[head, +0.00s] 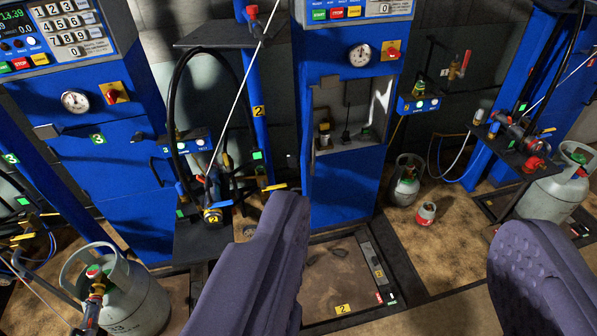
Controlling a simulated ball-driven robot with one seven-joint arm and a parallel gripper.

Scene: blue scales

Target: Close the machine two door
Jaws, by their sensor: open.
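Machine two is the blue cabinet (350,195) in the middle of the head view, with yellow "2" labels on the post and the floor plate near it. Its upper compartment (322,95) is open, showing small bottles and fittings inside. I cannot tell clearly which panel is its door; a plain blue panel lies below the opening. My gripper (400,215) is open, its two purple fingers wide apart in the foreground with nothing between them. The fingers appear in front of the cabinet, touching nothing visible.
A floor scale plate (340,280) lies before the cabinet. A grey cylinder (130,295) stands at lower left, another (556,195) at right. A small cylinder (405,180) and red-white canister (425,214) stand right of the cabinet. A shelf with hoses (205,240) stands left.

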